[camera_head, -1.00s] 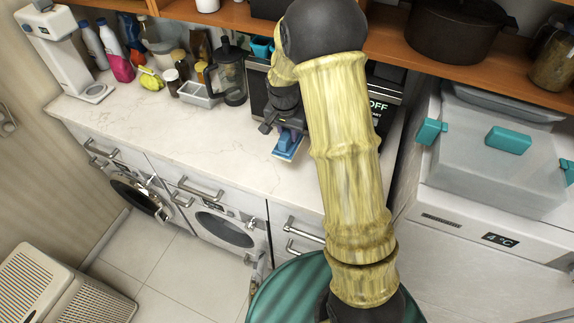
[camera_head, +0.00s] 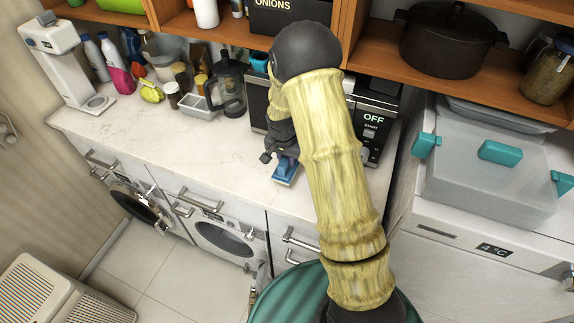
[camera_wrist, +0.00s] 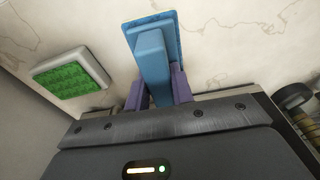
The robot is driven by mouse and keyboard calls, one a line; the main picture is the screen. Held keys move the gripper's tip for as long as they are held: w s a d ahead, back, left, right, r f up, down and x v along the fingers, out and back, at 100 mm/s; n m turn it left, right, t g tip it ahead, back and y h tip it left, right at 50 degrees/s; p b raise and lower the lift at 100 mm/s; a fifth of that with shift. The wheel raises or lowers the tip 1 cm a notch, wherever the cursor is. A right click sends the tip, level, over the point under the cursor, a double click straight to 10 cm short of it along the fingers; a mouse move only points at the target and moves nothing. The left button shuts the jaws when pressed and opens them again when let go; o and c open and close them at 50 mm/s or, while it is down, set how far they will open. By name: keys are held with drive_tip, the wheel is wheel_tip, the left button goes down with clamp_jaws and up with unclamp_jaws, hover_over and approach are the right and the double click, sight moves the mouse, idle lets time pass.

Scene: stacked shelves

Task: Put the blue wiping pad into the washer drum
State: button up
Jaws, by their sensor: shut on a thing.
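My gripper (camera_head: 278,150) is shut on the blue wiping pad (camera_head: 286,171) near the front right of the white counter. In the wrist view the pad (camera_wrist: 153,42) has a lighter blue raised grip, held between my purple fingers (camera_wrist: 158,92). I cannot tell if the pad touches the counter. Two front-loading washers stand under the counter. The left washer (camera_head: 140,206) shows a dark round front; I cannot tell if its door is open. The right washer (camera_head: 223,238) has a round grey window that looks closed. The drum insides are not clearly visible.
A green-topped pad (camera_wrist: 72,76) lies on the counter in the wrist view. Bottles, jars and a blender (camera_head: 228,88) line the back; a microwave (camera_head: 372,128) stands behind my arm. A slatted bin (camera_head: 45,295) is on the floor at lower left. The counter's front left is clear.

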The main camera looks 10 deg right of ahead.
sight(287, 167)
wheel_tip(287, 167, down, 4)
drive_tip(key=shift+r+p, duration=0.25)
drive_tip(key=shift+p, duration=0.5)
drive_tip(key=shift+f, duration=0.2)
drive_tip(key=shift+f+b, duration=0.3)
drive_tip(key=shift+b, duration=0.15)
drive_tip(key=o, duration=0.9)
drive_tip(key=shift+r+p, duration=0.4)
drive_tip(key=shift+p, duration=0.2)
drive_tip(key=shift+r+b, duration=0.15)
drive_tip(key=shift+b, duration=0.35)
drive_tip(key=r+b, duration=0.2)
drive_tip(key=r, duration=0.3)
drive_tip(key=s+a+r+b, duration=0.1)
drive_tip(key=r+b, duration=0.1)
drive_tip(key=r, duration=0.4)
drive_tip(key=s+r+b, duration=0.1)
drive_tip(key=r+b, duration=0.1)
drive_tip(key=r, duration=0.3)
drive_tip(key=shift+s+a+r, duration=0.15)
drive_tip(key=shift+a+r, duration=0.15)
drive_tip(key=shift+a, duration=0.1)
